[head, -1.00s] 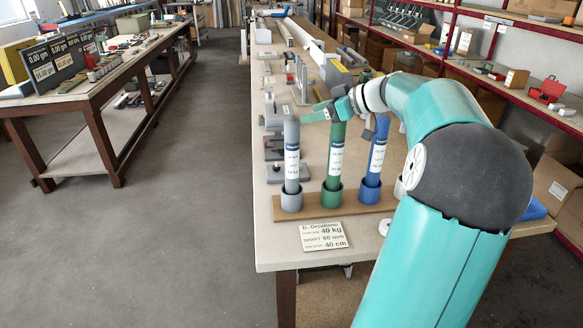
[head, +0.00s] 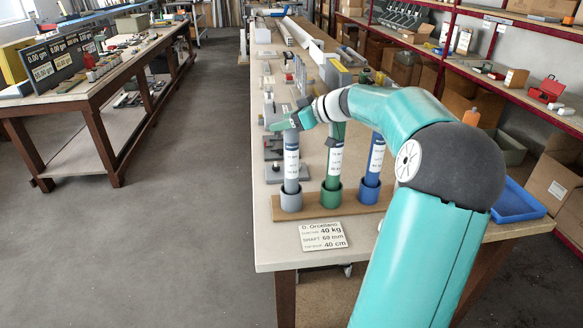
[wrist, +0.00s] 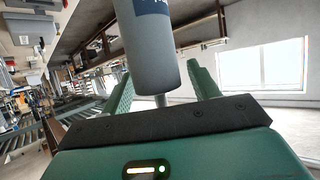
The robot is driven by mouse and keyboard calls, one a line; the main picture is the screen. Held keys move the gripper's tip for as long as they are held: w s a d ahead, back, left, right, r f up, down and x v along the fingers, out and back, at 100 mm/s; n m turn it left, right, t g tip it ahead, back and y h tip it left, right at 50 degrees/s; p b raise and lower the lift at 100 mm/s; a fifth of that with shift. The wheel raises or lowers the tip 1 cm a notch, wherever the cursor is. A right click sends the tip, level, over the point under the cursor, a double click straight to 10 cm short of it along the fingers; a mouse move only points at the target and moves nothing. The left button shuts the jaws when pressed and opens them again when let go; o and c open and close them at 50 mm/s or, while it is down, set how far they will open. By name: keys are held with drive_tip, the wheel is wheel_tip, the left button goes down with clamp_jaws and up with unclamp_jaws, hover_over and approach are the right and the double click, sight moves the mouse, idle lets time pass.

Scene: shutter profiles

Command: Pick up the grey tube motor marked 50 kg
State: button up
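The grey tube motor (head: 291,168) stands upright in a blue-grey cup at the left of a row of three. The green tube motor (head: 333,160) stands in the middle and the blue one (head: 374,165) at the right. Their labels are too small to read for a weight. My gripper (head: 288,121) is at the top of the grey tube. In the wrist view, the grey tube (wrist: 153,60) lies between my two green fingers (wrist: 160,90). The fingers look spread, with a visible gap at the right finger.
The tubes' cups sit on a wooden base (head: 262,209) near the bench front. Small hardware clutters the bench behind. A blue tray (head: 517,203) is at the right. The floor at left is clear.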

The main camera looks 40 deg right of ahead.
clamp_jaws()
drive_tip(key=shift+r, duration=0.1)
